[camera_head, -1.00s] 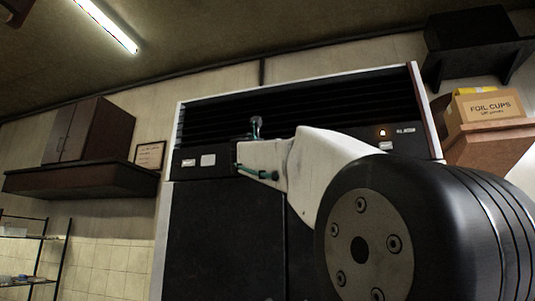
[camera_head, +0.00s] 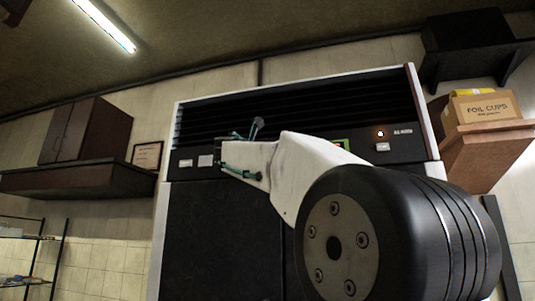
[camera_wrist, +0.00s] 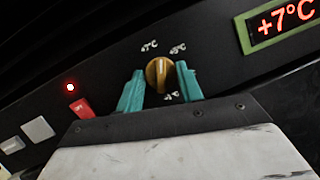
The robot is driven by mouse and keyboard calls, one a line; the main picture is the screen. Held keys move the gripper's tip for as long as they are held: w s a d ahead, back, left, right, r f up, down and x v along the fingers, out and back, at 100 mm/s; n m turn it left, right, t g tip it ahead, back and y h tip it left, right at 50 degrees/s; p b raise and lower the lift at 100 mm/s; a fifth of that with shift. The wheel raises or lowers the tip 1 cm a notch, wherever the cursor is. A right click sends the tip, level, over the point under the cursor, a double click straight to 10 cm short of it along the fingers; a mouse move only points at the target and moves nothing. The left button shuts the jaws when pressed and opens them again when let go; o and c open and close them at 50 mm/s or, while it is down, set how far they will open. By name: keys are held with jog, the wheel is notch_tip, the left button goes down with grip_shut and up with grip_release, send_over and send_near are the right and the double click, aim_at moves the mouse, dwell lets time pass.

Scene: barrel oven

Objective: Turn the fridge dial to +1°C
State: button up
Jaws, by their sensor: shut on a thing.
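The fridge dial (camera_wrist: 159,74) is a small brass-coloured knob on the black panel in the wrist view. My gripper (camera_wrist: 160,83) has its two teal fingers on either side of the dial and is shut on it. Small white temperature marks ring the dial; one at upper left looks like +7°C, the others are hard to read. The dial's ridge stands nearly upright. The green-framed display (camera_wrist: 281,24) reads +7°C in red. In the head view my gripper (camera_head: 238,153) is at the fridge's (camera_head: 225,235) upper panel; the dial is hidden there.
Left of the dial are a lit red lamp (camera_wrist: 71,87), a red switch (camera_wrist: 82,108) and a pale square button (camera_wrist: 38,129).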

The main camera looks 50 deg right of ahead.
jog(key=shift+s+d+r+m+y, duration=0.15)
jog(key=shift+m+y, duration=1.3)
jog(key=shift+m, duration=3.4)
jog(key=shift+a+r+m+y, duration=0.2)
jog(key=shift+m+y, duration=1.3)
jog(key=shift+m, duration=3.3)
jog(key=shift+s+d+r+m+y, duration=0.2)
jog(key=shift+m+y, duration=1.25)
jog(key=shift+m, duration=3.4)
jog(key=shift+w+r, duration=0.1)
jog(key=shift+r, duration=0.05)
jog(key=o, duration=1)
